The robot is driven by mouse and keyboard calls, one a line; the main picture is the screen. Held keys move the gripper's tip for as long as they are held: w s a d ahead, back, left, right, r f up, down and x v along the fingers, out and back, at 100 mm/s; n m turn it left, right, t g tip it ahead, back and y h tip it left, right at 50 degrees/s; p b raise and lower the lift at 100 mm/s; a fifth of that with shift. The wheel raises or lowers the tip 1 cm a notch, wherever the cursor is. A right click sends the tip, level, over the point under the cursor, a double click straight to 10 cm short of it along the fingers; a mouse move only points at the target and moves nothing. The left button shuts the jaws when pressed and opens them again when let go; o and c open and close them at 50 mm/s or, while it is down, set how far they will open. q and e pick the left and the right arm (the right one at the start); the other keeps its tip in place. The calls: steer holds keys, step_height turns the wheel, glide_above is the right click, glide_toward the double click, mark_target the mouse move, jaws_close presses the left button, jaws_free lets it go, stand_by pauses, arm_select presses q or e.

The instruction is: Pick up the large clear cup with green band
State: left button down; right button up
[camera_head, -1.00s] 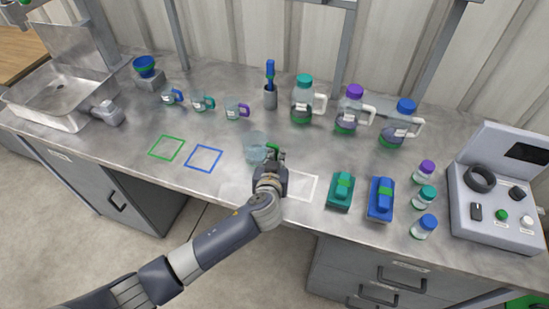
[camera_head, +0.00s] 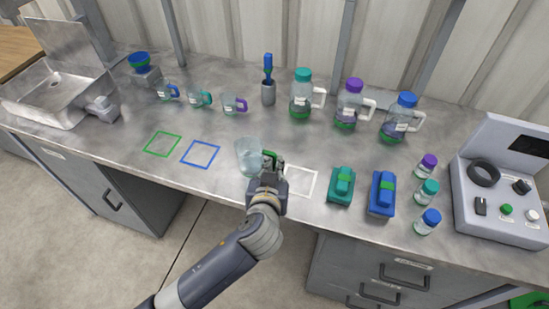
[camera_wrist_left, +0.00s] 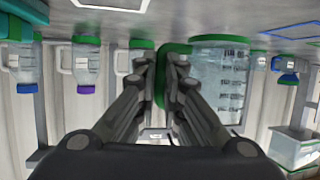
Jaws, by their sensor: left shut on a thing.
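The large clear cup (camera_head: 249,160) stands out over the front middle of the counter, between the blue and white outlined squares. Its green handle (camera_head: 267,155) faces right. In the left wrist view the picture is upside down and the cup (camera_wrist_left: 222,85) shows measuring marks and a green band at its base. My left gripper (camera_head: 272,164) is shut on the green handle, and its fingertips show on both sides of it in the wrist view (camera_wrist_left: 162,65). Whether the cup's base is clear of the counter is hard to tell. My right gripper is out of view.
Small cups (camera_head: 233,103) and lidded jugs (camera_head: 350,106) stand along the back. A teal block (camera_head: 341,186) and a blue block (camera_head: 381,195) lie to the right, near small bottles (camera_head: 429,190) and a grey device (camera_head: 500,195). Green (camera_head: 162,144) and blue (camera_head: 201,153) outlined squares are empty.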

arm_select(q)
steer(key=s+b, duration=0.1)
steer(key=s, duration=0.7)
steer(key=shift+r+b, duration=0.4)
steer(key=shift+r, duration=0.05)
steer(key=shift+s+a, duration=0.1)
steer(key=shift+s, duration=0.05)
stand_by(1.9)
